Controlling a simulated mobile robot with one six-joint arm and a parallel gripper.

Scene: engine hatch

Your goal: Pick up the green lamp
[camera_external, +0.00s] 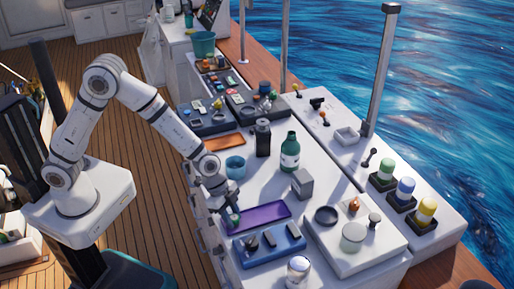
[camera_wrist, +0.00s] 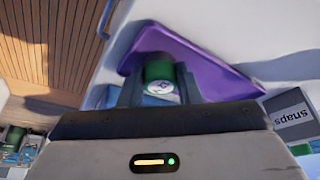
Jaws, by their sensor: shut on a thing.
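My gripper (camera_external: 229,210) is low over the left end of the purple tray (camera_external: 265,216). In the wrist view its two fingers (camera_wrist: 160,88) are shut on a small green cylinder (camera_wrist: 159,72) with a dark end and a white round mark. The cylinder shows as a small green patch in the external view (camera_external: 234,219). I cannot tell whether it touches the tray. A green-topped lamp (camera_external: 385,168) stands upright in a black holder at the right, far from my gripper. Whether the held cylinder is also a lamp is unclear.
A blue lamp (camera_external: 404,189) and a yellow lamp (camera_external: 426,210) stand beside the green-topped one. A blue cup (camera_external: 236,167), a green bottle (camera_external: 290,152) and a grey box (camera_external: 302,184) stand near my gripper. A blue tray (camera_external: 270,245) lies in front of the purple tray.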

